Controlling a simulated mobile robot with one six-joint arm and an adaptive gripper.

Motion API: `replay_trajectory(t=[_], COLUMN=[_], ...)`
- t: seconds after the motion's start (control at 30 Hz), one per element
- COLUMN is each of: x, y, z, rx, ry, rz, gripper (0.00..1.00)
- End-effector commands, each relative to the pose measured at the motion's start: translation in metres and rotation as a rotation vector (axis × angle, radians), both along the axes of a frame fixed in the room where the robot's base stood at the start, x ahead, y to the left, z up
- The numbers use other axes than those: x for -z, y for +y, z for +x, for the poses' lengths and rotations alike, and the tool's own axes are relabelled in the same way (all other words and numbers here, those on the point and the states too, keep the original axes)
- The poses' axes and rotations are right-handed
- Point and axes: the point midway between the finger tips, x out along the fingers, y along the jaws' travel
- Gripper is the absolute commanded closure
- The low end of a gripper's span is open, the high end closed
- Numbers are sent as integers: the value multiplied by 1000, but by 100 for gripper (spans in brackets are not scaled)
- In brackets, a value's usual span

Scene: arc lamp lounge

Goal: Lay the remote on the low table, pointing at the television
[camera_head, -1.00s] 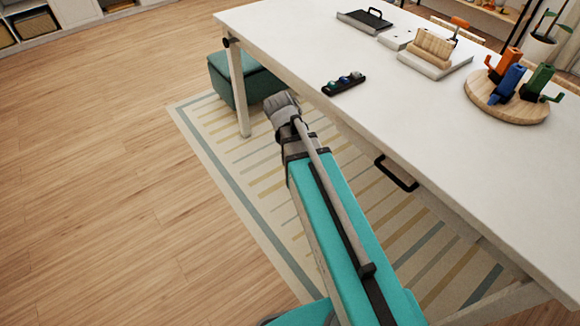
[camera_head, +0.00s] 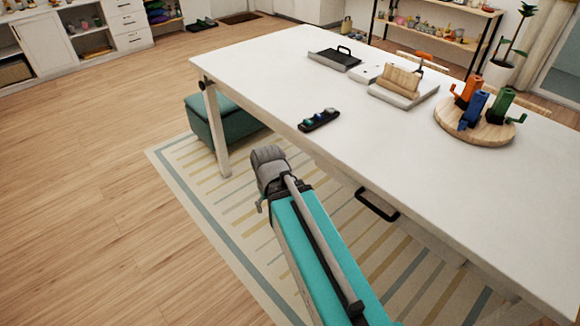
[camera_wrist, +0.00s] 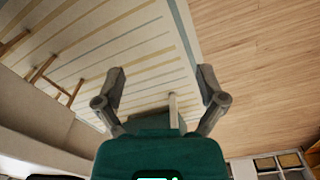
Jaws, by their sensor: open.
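I see no remote that I can make out, no television and no table that is clearly low. My gripper (camera_wrist: 162,75) shows in the wrist view with its two grey fingers spread wide and nothing between them. In the head view my arm reaches up from the bottom beside the long side of a large white table (camera_head: 300,75). Its grey end stays off the tabletop, over the striped rug; the fingers are not clear there.
A black holder with small coloured pieces (camera_head: 319,120) lies near the table's edge. A round wooden board (camera_head: 450,123) bears orange, blue and green objects. A teal ottoman (camera_head: 213,130) stands by the table leg. The wooden floor (camera_head: 80,200) at left is clear.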

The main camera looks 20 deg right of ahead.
Motion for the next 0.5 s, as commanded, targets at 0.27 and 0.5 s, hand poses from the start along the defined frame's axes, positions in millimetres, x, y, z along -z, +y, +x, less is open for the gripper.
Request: replay_trajectory(t=[0.27, 0.5], x=[-6, -27], y=[-30, -72], z=[40, 93], rx=[211, 500], ry=[-69, -240], rz=[-173, -400], gripper=[11, 11])
